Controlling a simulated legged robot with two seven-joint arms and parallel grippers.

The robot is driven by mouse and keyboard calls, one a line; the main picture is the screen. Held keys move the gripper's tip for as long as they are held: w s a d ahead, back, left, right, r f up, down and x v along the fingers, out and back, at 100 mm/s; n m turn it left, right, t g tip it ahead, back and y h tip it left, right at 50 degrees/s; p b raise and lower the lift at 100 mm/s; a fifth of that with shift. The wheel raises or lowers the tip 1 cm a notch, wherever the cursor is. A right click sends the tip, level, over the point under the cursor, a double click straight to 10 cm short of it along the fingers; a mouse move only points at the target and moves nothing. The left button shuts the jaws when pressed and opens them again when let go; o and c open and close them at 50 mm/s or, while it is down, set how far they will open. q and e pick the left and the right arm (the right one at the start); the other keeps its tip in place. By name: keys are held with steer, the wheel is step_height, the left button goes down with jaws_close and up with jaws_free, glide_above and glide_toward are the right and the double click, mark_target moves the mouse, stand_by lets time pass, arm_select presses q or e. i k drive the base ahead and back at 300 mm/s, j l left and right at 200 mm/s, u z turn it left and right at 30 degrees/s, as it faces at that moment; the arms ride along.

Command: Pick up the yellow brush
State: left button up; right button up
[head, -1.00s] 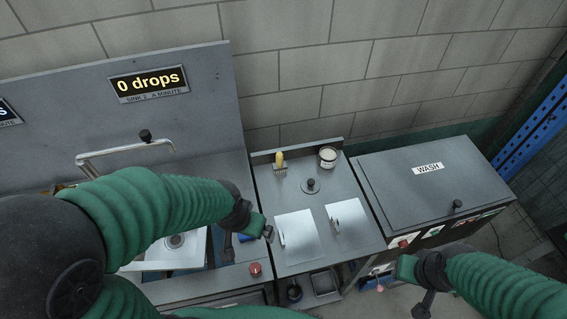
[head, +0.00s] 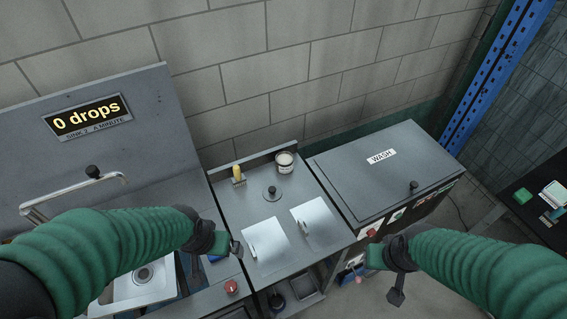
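The yellow brush (head: 237,174) stands near the back left corner of the grey counter (head: 225,208), with its yellow handle up and its bristles down. My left gripper (head: 236,249) is over the counter's left front side, well in front of the brush and apart from it. My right gripper (head: 385,275) is out in front of the wash unit, far from the brush. Both grippers are small and dark here, and I cannot tell whether their fingers are open or shut.
A white-rimmed pot (head: 285,161) and a round lid with a knob (head: 271,193) are near the brush. Two metal plates (head: 265,246) (head: 315,222) lie at the counter's front. The WASH unit (head: 385,175) stands right; a sink (head: 140,285) and faucet (head: 75,188) are left.

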mark_target(239, 180)
steer(key=i+l, duration=0.15)
steer(key=l, duration=0.2)
steer(key=i+l, duration=0.1)
steer(key=l, duration=0.2)
steer(key=i+l, duration=0.15)
steer(key=l, duration=0.2)
steer(key=i+l+u, duration=0.1)
steer(key=l, duration=0.25)
